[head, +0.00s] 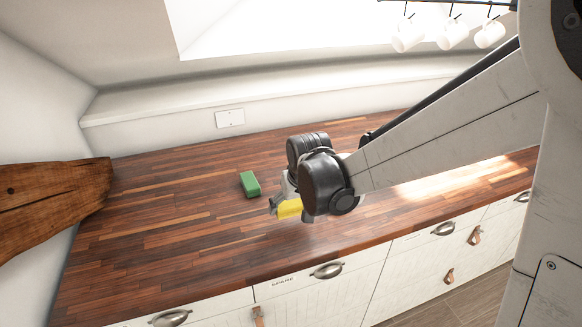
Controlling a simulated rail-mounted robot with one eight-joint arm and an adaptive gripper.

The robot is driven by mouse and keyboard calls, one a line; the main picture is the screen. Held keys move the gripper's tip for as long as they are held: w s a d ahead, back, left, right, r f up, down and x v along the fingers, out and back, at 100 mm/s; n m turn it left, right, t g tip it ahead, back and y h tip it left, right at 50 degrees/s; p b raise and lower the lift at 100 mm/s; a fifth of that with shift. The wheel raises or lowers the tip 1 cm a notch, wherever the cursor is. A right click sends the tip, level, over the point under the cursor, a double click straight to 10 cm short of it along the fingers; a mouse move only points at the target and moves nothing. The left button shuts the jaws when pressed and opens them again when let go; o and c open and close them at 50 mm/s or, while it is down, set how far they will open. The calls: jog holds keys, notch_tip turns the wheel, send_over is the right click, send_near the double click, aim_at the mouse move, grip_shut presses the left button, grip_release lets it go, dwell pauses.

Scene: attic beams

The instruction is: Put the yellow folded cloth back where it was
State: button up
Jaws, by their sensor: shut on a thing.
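The yellow folded cloth (289,208) shows as a small bright patch at my gripper (288,206), over the wooden counter (180,255). My gripper is shut on it. My wrist hides part of the cloth and most of the gripper. I cannot tell whether the cloth touches the counter or is held above it.
A green block (250,184) lies on the counter just left of my gripper. A wooden beam (50,205) juts in at the left. A wall socket (230,118) is behind. White mugs (452,36) hang at the upper right. The counter's left part is clear.

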aim_at(294, 222)
jog(key=shift+w+d+f, duration=0.25)
jog(key=shift+w+f, duration=0.1)
jog(key=shift+w, duration=0.05)
jog(key=shift+f, duration=1.95)
jog(key=shift+f, duration=0.15)
jog(key=o, duration=1.2)
